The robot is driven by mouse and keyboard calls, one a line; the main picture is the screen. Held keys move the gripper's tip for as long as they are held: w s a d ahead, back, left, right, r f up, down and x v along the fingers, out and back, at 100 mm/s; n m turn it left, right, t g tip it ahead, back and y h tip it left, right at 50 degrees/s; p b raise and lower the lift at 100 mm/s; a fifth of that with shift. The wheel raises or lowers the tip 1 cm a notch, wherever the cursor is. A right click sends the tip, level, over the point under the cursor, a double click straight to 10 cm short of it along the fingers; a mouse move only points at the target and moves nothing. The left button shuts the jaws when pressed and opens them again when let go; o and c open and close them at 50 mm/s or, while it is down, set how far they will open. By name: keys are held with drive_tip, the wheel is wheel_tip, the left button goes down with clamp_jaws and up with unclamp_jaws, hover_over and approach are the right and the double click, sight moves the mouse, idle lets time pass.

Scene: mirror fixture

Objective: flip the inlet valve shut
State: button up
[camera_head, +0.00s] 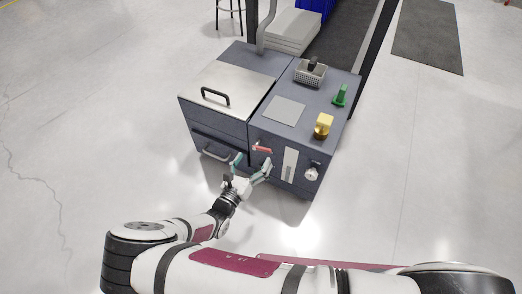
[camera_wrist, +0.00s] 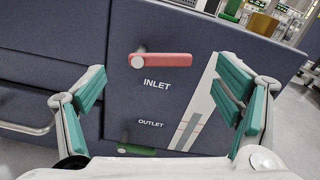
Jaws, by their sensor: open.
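The inlet valve is a red lever (camera_wrist: 160,60) above the word INLET on the dark front panel. In the wrist view it lies about level, its round pivot at the left end and its bar pointing right. In the head view the red lever (camera_head: 262,149) shows on the cabinet front. My gripper (camera_wrist: 160,98) is open, with its teal-padded fingers wide apart to either side of the labels. In the head view my gripper (camera_head: 251,168) is just in front of the panel, below the lever. I see no contact with the lever.
A green outlet lever (camera_wrist: 138,151) sits below, partly hidden by my gripper. A white strip (camera_head: 289,164) and a round white knob (camera_head: 311,174) are to the right. Drawer handles (camera_head: 216,152) are to the left. A yellow object (camera_head: 323,125), a green object (camera_head: 340,95) and a basket (camera_head: 310,74) stand on top.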

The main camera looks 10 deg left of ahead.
sight(260, 149)
drive_tip(key=shift+b+x, duration=0.8)
drive_tip(key=shift+x, duration=2.25)
